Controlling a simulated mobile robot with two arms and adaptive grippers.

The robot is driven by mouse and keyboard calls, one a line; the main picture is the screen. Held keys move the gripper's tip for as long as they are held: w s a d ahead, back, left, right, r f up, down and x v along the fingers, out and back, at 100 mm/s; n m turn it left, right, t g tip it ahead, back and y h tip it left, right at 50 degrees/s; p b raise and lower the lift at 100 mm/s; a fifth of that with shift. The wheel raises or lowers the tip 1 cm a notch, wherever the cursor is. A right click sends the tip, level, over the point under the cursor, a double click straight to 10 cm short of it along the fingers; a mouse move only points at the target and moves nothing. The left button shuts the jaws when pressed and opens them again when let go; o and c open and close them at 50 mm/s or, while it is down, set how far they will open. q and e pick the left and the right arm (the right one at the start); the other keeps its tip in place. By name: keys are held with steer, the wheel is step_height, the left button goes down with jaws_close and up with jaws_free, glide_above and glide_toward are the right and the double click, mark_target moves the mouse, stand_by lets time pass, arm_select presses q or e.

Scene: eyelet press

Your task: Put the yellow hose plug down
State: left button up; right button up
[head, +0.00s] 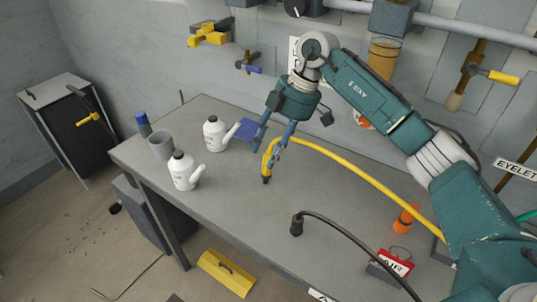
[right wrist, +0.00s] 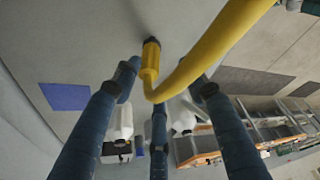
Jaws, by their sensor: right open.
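The yellow hose plug (head: 267,166) with its dark tip is at the end of a yellow hose (head: 350,172), upright with the tip down at the grey bench (head: 235,215). In the right wrist view the plug (right wrist: 150,62) shows near the fingers, with the hose bending away to the upper right. My right gripper (head: 266,158) is open around or beside the plug; I see no finger clearly pressing on it. Whether the tip fully rests on the bench is hard to tell. My left gripper is not in view.
Two white spouted bottles (head: 184,172) (head: 215,134), a grey cup (head: 161,146) and a blue mat (head: 248,130) are to the left. A black cable with a plug (head: 297,226) lies in front. An orange bottle (head: 406,216) stands at right.

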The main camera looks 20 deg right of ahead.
steer(key=b+v, duration=0.1)
steer(key=v, duration=0.9)
steer(key=shift+r+b, duration=0.2)
steer(key=shift+b, duration=0.1)
steer(key=shift+d, duration=0.1)
